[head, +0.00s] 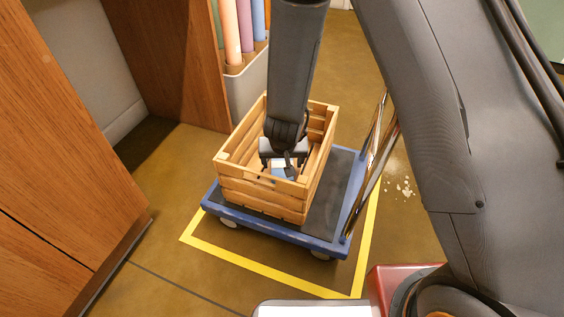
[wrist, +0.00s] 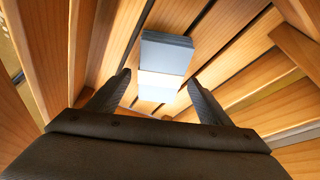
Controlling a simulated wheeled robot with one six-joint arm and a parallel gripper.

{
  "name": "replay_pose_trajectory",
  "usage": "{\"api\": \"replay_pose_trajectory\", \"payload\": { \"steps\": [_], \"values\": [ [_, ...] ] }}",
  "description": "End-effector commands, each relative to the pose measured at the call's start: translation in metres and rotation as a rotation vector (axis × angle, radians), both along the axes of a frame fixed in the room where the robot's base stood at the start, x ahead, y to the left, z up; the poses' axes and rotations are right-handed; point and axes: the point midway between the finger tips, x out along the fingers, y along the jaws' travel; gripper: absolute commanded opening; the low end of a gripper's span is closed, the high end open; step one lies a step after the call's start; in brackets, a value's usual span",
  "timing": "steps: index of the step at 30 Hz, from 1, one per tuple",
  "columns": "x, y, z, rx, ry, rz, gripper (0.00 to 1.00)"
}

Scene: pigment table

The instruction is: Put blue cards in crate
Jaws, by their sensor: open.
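The wooden slatted crate (head: 262,196) stands on a blue platform cart. My gripper (head: 279,165) is down inside the crate, pointing at its floor. A small blue and white block, which looks like the stack of blue cards (head: 283,174), is in the crate by the gripper. In the wrist view the cards (wrist: 166,53) show a blue-grey part and a bright white part, lying on or just over the slats, beyond the fingertips. My gripper (wrist: 158,85) is open, its two fingers apart on either side of the cards' near end. I see no finger touching the cards.
The cart (head: 335,200) has a dark deck and a metal handle on its right. Yellow tape (head: 262,268) marks the floor around it. Wooden cabinets (head: 60,150) stand at the left, and a white bin (head: 246,85) with coloured rolls stands behind the crate.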

Motion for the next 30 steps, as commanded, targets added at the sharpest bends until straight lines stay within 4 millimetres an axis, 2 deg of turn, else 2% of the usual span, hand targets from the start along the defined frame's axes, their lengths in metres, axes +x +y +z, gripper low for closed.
{"api": "replay_pose_trajectory", "payload": {
  "steps": [15, 22, 26, 30],
  "values": [
    [-0.032, -0.001, 0.079, 0.0, 0.0, -0.001, 0.73],
    [-0.04, 0.0, 0.1, 0.002, -0.001, 0.002, 0.73],
    [-0.047, 0.012, 0.12, 0.032, 0.01, 0.029, 0.73],
    [-0.068, 0.039, 0.165, 0.097, 0.047, 0.103, 0.73]
  ]
}}
